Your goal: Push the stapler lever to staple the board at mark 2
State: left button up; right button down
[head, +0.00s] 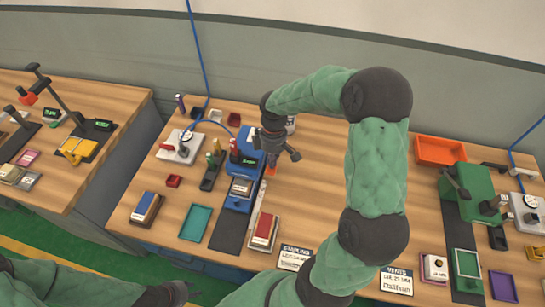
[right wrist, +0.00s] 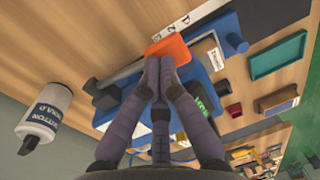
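The blue stapler (head: 238,155) stands on the table left of centre, with a board (head: 241,187) on its front part. Its orange lever (right wrist: 167,50) shows at my fingertips in the right wrist view; in the head view only a bit of it shows below the gripper. My right gripper (right wrist: 160,65) has its fingertips together against or just over the lever, with nothing seen between them. It also shows in the head view (head: 278,155), at the stapler's right side. A white marked strip (right wrist: 185,20) lies beside the lever. My left gripper (head: 178,292) is low at the left, its fingers unclear.
A teal tray (head: 196,222) and a stack of red-topped boards (head: 264,231) flank the dark mat (head: 228,232). A white bottle (right wrist: 45,115) stands near the right gripper. A green machine (head: 472,190) and orange tray (head: 440,150) are at right. The table's middle is clear beneath my right arm.

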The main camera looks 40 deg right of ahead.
aim_at(271, 171)
dwell(0.3)
jog(key=f+b, duration=0.1)
jog(key=f+t+h+b, duration=0.1)
jog(key=b, duration=0.1)
jog(key=a+f+b, duration=0.1)
jog(key=shift+s+h+b, duration=0.3)
jog(key=shift+s+h, duration=0.1)
jog(key=shift+f+t+b, duration=0.3)
jog(key=shift+s+a+f+b, duration=0.15)
jog(key=shift+f+b, duration=0.15)
jog(key=shift+f, duration=0.55)
jog(key=shift+s+a, duration=0.1)
jog(key=shift+s, duration=0.05)
jog(key=shift+f, duration=0.1)
